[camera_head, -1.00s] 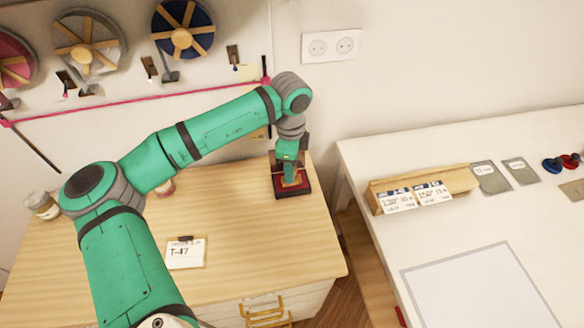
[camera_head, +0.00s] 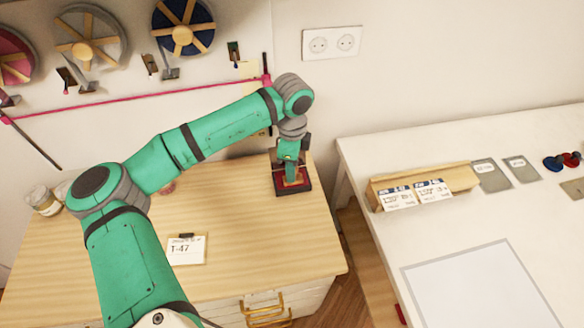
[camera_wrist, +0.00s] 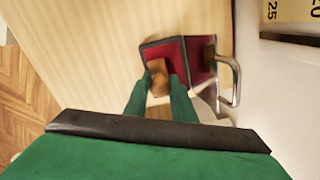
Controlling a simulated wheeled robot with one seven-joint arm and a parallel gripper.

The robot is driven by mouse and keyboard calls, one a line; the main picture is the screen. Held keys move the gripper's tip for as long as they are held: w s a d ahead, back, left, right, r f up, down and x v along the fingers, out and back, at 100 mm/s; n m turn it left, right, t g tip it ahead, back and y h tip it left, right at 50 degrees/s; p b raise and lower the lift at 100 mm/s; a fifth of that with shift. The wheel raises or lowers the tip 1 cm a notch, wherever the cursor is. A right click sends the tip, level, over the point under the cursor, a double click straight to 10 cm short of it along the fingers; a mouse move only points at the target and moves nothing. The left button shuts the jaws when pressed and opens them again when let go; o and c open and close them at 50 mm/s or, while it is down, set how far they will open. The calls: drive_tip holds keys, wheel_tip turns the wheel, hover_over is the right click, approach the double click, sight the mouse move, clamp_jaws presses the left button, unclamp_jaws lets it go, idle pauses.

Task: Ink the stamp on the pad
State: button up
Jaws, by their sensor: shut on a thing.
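The ink pad (camera_head: 305,186) is a dark-edged red pad at the back right corner of the wooden cabinet top; it also shows in the wrist view (camera_wrist: 178,49). My gripper (camera_head: 291,180) is over the pad, pointing down. In the wrist view my gripper (camera_wrist: 160,88) is shut on the stamp (camera_wrist: 157,67), a tan wooden piece between the fingertips. The stamp's lower face is hidden, so I cannot tell whether it touches the pad. A second red panel (camera_wrist: 202,55) with a metal handle stands beside the pad in the wrist view.
A card marked T-47 (camera_head: 187,249) lies on the cabinet top (camera_head: 245,245). Jars (camera_head: 42,201) stand at its left. A white table (camera_head: 375,160) on the right holds a wooden card holder (camera_head: 455,178) and a pale sheet (camera_head: 470,290). Ribbon reels (camera_head: 92,38) hang on the wall.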

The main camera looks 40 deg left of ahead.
drive_tip(key=shift+s+d+f, duration=0.1)
drive_tip(key=shift+f, duration=0.4)
clamp_jaws()
drive_tip(key=shift+r, duration=3.7)
